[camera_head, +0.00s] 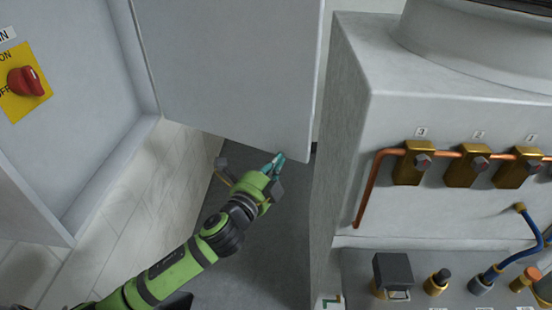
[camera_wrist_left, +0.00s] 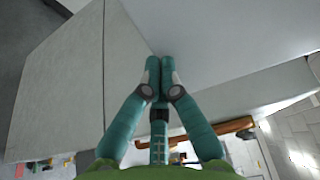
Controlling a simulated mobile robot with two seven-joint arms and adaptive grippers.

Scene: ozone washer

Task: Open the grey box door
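The grey box door (camera_head: 235,70) is a large flat grey panel at the top middle of the head view. It stands out at an angle beside the grey box (camera_head: 85,80) at the left. My left gripper (camera_head: 277,162) is at the door's lower right corner. In the left wrist view its teal fingers (camera_wrist_left: 153,70) are together, with nothing visible between them. A pale panel, likely the door (camera_wrist_left: 235,45), lies beyond and right of the fingertips; I cannot tell whether they touch it. My right gripper is out of view.
A red switch (camera_head: 25,81) on a yellow plate is at the far left. A grey machine (camera_head: 350,120) with copper pipe (camera_head: 372,185) and brass valves (camera_head: 412,162) stands close on the right. A narrow dark floor gap (camera_head: 285,235) lies between it and my left arm.

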